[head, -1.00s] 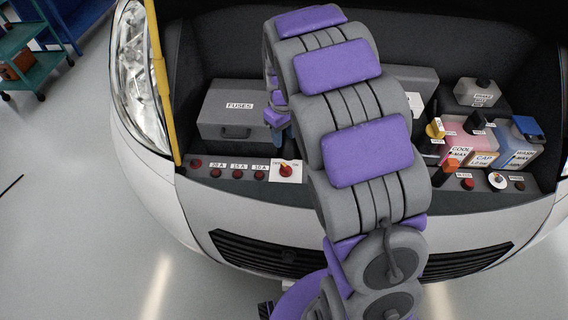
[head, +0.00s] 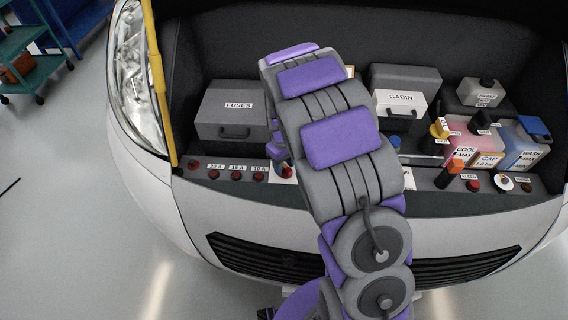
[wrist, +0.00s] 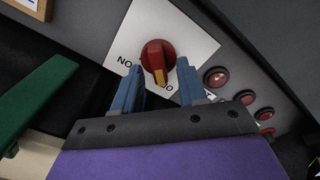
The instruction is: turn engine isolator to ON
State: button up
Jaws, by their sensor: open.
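The engine isolator, a red rotary knob (wrist: 157,56) with a yellow pointer mark, sits on a white label plate (wrist: 178,22) in the wrist view. Its yellow mark points down in that picture, slightly right. Letters reading like an upside-down "ON" stand left of the knob; lettering below right is partly hidden by a finger. My gripper (wrist: 159,68) is open, its two blue fingertips on the left and right of the knob's lower part. I cannot tell whether they touch it.
Several red buttons (wrist: 216,77) run beside the plate. A grey FUSES box (head: 233,110), a CABIN box (head: 403,88) and fluid tanks (head: 470,135) stand in the bay behind. A yellow prop (head: 158,80) rises at the left. A green lever-like part (wrist: 35,98) shows at the wrist view's left.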

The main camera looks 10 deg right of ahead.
grip_shut()
dwell(0.3)
jog(key=shift+m+p, duration=0.3)
jog(key=shift+p, duration=0.1)
jog(key=m+p, duration=0.3)
jog(key=shift+d+r+m+p, duration=0.15)
jog(key=shift+r+m+p, duration=0.05)
jog(key=shift+m+p, duration=0.2)
jog(key=m+p, duration=0.3)
jog(key=m, duration=0.1)
jog(key=shift+s+d+f, duration=0.1)
jog(key=shift+d, duration=0.05)
jog(key=m+p, duration=0.3)
jog(key=m, duration=0.2)
jog(key=shift+s+d, duration=0.1)
jog(key=shift+d, duration=0.05)
jog(key=m+p, duration=0.2)
jog(key=m, duration=0.2)
jog(key=shift+d, duration=0.1)
jog(key=shift+f+m, duration=0.1)
jog(key=shift+m, duration=0.3)
